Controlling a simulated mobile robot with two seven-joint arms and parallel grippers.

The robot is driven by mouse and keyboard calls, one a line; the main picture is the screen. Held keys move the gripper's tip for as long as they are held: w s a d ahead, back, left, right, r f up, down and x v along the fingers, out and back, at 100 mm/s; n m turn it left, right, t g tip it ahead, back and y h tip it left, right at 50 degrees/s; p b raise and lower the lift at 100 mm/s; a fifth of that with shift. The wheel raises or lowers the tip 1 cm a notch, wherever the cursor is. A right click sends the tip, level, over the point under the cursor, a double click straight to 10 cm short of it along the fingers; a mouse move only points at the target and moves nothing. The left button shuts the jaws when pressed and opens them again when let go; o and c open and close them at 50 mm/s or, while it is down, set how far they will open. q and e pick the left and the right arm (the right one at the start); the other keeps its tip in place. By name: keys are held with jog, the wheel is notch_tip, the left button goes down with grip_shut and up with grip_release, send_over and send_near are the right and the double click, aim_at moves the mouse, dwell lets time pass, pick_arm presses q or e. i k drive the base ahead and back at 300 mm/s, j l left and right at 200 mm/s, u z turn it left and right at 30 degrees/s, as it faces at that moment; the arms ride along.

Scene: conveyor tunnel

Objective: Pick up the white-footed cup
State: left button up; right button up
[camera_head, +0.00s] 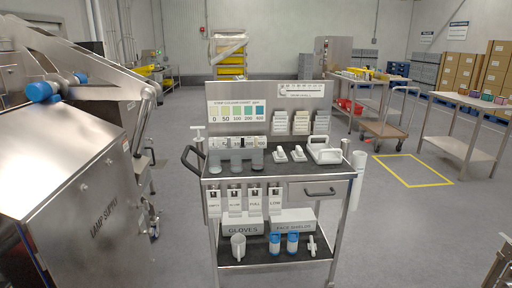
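Three small dark, see-through cups stand in a row at the left of the cart's top: a left cup (214,162), a middle cup (236,162) and a right cup (257,160). They are too small for me to tell which one has a white foot. Neither of my grippers is in view.
The steel cart (309,179) also carries a colour chart (237,110), white scoop-like items and a white handled caddy (323,150). A steel lamp supply cabinet (75,200) fills the left. Open floor (405,245) lies to the cart's right.

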aim_at(215, 164)
jog(key=i+l, duration=0.25)
jog(key=i, duration=0.2)
jog(key=i+l, duration=0.2)
jog(key=i, duration=0.25)
jog(key=i+l+u, duration=0.1)
jog(key=i+l, duration=0.15)
jog(key=i, duration=0.15)
jog(key=i+l, duration=0.25)
jog(key=i, duration=0.2)
